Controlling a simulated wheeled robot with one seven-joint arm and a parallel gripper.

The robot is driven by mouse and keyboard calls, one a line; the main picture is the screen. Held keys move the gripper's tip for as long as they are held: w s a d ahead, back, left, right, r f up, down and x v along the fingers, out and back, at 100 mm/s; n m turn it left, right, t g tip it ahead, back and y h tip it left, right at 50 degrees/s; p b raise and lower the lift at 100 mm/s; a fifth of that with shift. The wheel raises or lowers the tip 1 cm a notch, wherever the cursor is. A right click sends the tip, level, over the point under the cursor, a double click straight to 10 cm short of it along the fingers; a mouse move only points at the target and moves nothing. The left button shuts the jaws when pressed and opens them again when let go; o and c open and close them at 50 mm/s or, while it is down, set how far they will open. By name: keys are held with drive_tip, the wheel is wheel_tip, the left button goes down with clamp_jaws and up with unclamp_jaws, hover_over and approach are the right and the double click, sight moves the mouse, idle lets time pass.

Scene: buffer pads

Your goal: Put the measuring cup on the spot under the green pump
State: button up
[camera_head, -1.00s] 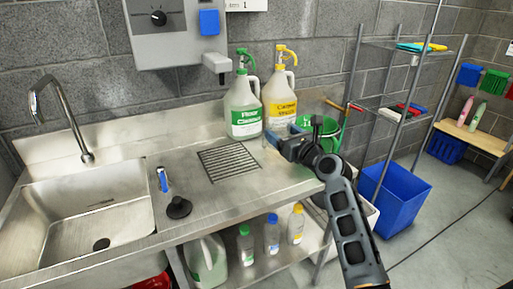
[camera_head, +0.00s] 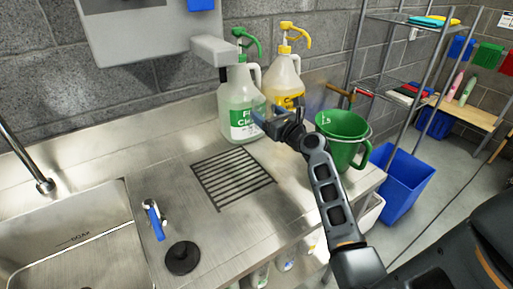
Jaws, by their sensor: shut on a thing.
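The green pump (camera_head: 247,42) tops a white jug labelled in green (camera_head: 238,105) at the back of the steel counter. My gripper (camera_head: 268,118) is in front of the jugs, at the right edge of the green-labelled one. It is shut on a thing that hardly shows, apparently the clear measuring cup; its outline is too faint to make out. The spot under the green pump is not clearly marked in view. A dark slatted drain grate (camera_head: 232,178) lies in the counter in front of the green-labelled jug.
A yellow-pump jug (camera_head: 284,78) stands right of the green-pump one. A green bucket (camera_head: 343,140) is right of my gripper. A grey wall box (camera_head: 140,35) overhangs the back left.

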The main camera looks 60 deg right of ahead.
drive_tip(key=f, duration=0.2)
drive_tip(key=f+b, duration=0.1)
drive_tip(key=f, duration=0.1)
drive_tip(key=f+b, duration=0.1)
drive_tip(key=f, duration=0.1)
drive_tip(key=shift+w+d+f, duration=0.2)
drive_tip(key=shift+w+d, duration=0.05)
drive_tip(key=shift+w, duration=0.05)
drive_tip(key=shift+f+b, duration=1.05)
drive_tip(key=shift+f, duration=0.95)
drive_tip(key=shift+f, duration=0.15)
drive_tip(key=o, duration=1.1)
drive_tip(key=shift+s+a, duration=0.25)
drive_tip(key=shift+s, duration=0.1)
drive_tip(key=b+v, duration=0.1)
drive_tip(key=v, duration=1)
drive_tip(key=shift+s+a, duration=0.1)
drive_tip(key=shift+a, duration=0.05)
